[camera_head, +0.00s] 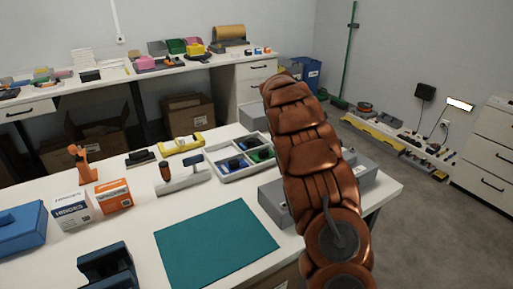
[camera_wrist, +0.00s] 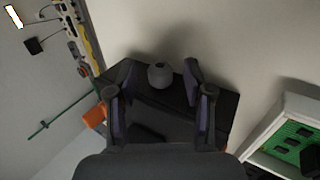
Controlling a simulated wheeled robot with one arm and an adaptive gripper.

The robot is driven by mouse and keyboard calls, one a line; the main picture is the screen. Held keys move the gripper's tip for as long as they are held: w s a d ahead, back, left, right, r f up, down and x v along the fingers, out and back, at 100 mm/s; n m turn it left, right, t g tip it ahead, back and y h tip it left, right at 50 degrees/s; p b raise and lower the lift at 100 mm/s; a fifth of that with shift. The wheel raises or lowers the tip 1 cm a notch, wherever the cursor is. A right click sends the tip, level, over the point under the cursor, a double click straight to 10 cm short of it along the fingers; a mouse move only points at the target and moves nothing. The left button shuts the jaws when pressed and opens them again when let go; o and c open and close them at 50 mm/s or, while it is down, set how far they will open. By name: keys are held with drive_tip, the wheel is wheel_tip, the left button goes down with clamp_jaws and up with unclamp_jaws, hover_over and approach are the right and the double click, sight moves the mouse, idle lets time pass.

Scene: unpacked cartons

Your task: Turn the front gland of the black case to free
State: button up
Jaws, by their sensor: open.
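In the wrist view, a black case (camera_wrist: 225,103) lies in the middle of the picture. A grey round gland (camera_wrist: 160,77) sticks out from its front side. My gripper (camera_wrist: 158,68) is open, with one dark finger on each side of the gland. I see gaps between the gland and both fingers, but cannot tell how deep the fingers reach around it. In the head view, my copper-coloured arm covers the middle right, and I cannot make out the gripper or the black case there.
In the wrist view, a white-framed box with a green inside (camera_wrist: 294,142) stands at right and an orange thing (camera_wrist: 95,115) at left. In the head view, the table holds a teal mat (camera_head: 215,245), a compartment tray (camera_head: 229,175) and a grey box (camera_head: 272,205) beside my arm.

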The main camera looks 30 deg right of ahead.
drive_tip(key=y+p, duration=0.3)
drive_tip(key=shift+d+r+y, duration=0.1)
drive_tip(key=shift+d+y, duration=0.2)
drive_tip(key=shift+d+r+y+p, duration=0.1)
drive_tip(key=shift+d+y+p, duration=0.05)
drive_tip(key=shift+y+p, duration=0.8)
drive_tip(key=shift+y+p, duration=0.65)
drive_tip(key=shift+p, duration=0.15)
wheel_tip(320, 180, up, 8)
drive_tip(key=p, duration=0.4)
drive_tip(key=a+r+b, duration=0.2)
drive_tip(key=a+b, duration=0.2)
drive_tip(key=a, duration=1)
drive_tip(key=s+a+b, duration=0.2)
drive_tip(key=s+a, duration=0.2)
drive_tip(key=a, duration=0.3)
drive_tip(key=s+a+g+b, duration=0.1)
drive_tip(key=s+a, duration=0.4)
drive_tip(key=a, duration=0.3)
drive_tip(key=shift+s+f+b, duration=0.15)
drive_tip(key=shift+f+b, duration=0.2)
drive_tip(key=shift+b, duration=0.05)
